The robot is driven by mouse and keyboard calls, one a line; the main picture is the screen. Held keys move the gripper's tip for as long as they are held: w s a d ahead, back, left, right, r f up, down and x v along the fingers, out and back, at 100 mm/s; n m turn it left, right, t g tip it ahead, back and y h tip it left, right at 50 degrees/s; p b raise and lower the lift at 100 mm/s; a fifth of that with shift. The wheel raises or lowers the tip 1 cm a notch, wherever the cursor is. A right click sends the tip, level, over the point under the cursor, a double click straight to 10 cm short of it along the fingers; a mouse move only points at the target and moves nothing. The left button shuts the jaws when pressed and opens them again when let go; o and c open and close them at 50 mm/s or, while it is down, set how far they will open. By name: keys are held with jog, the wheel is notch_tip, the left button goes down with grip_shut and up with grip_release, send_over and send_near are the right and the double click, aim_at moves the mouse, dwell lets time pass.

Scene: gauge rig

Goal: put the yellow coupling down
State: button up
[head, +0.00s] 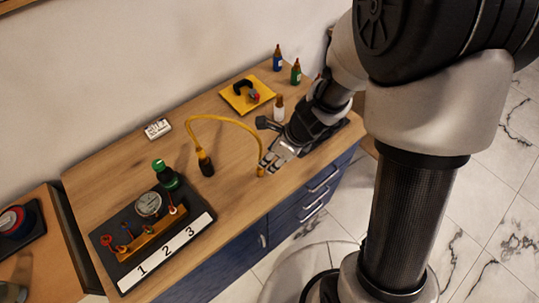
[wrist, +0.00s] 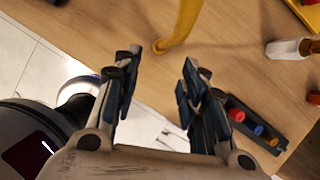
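The yellow hose (head: 228,119) arches over the wooden worktop from a dark upright fitting (head: 206,163) to its free end, the yellow coupling (head: 261,171). In the wrist view the yellow coupling (wrist: 162,46) appears to rest on the wood, just beyond and between my fingertips. My gripper (head: 273,160) is open, its two fingers apart with nothing between the pads in the wrist view (wrist: 158,72). Whether a fingertip touches the hose cannot be told.
A black gauge board (head: 118,264) with numbers 1, 2, 3 and a gauge (head: 148,204) stands front left. A yellow tray (head: 235,101), a white bottle (head: 278,113) and small bottles stand at the back. A dark tray (wrist: 265,138) of coloured caps lies beside my gripper. The worktop's front edge is close.

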jog(key=s+r+n, duration=0.2)
jog(key=r+n, duration=0.4)
jog(key=r, duration=0.1)
jog(key=s+r+n, duration=0.3)
jog(key=r+n, duration=0.2)
jog(key=r, duration=0.2)
jog(key=s+d+r+n+t+h, duration=0.1)
jog(key=s+d+r+n, duration=0.3)
jog(key=s+n, duration=0.2)
jog(key=s+d+r+n+t+h, duration=0.1)
jog(key=s+d+r+n+h, duration=0.1)
jog(key=s+d+n, duration=0.3)
jog(key=s+r+n+b, duration=0.1)
jog(key=n, duration=0.1)
jog(key=shift+s+r+n+h, duration=0.2)
jog(key=shift+r+n+h, duration=0.1)
jog(key=shift+r+n, duration=0.1)
jog(key=shift+c, duration=0.6)
